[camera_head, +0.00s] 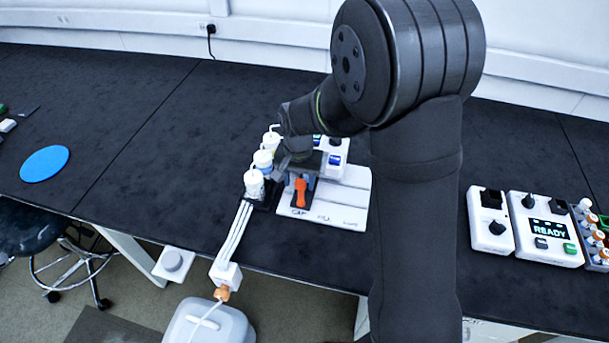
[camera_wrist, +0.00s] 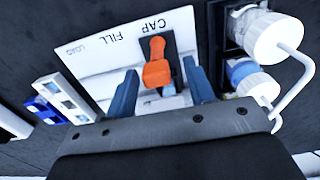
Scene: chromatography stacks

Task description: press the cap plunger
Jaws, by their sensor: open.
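The cap plunger is an orange lever-like piece (camera_head: 300,192) on a black mount, on a white plate (camera_head: 340,208). In the wrist view the orange plunger (camera_wrist: 157,70) stands beside the upside-down label CAP. My gripper (camera_head: 297,179) is over the plate, above and behind the plunger. In the wrist view the blue-grey fingers of my gripper (camera_wrist: 160,82) are apart, with the plunger showing between them. Nothing is held. I cannot tell whether the fingers touch the plunger. The gripper body hides the lower part of the plate.
White-capped bottles (camera_head: 254,184) with tubes stand close left of the plate; they are at the right in the wrist view (camera_wrist: 260,38). A device reading READY (camera_head: 548,232) and a rack of small vials (camera_head: 590,235) stand at the right. The table's left is mostly clear around a blue disc (camera_head: 44,164).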

